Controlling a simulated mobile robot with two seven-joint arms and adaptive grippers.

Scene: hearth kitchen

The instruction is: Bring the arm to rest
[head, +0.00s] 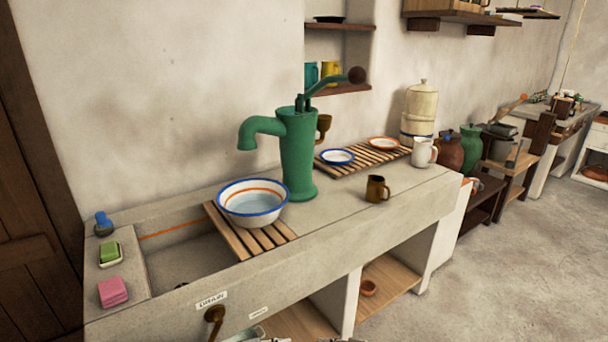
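Neither gripper can be made out in the head view. Small grey slivers show at the bottom edge, too cut off to tell what they are. A stone sink counter (420,197) runs along the wall with a green hand pump (298,155) standing on it. A white enamel basin (237,217) with a blue rim and an orange band sits on a wooden slatted rack (243,243) across the sink, below the pump spout. It appears to hold water. A brown mug (377,189) stands upright on the counter to the right.
A pink sponge (113,292), a green soap bar (109,251) and a blue-topped item (103,223) lie left of the sink. A slatted rack (348,168) holds two dishes beside a white pitcher (423,152). The floor (500,270) at right is clear.

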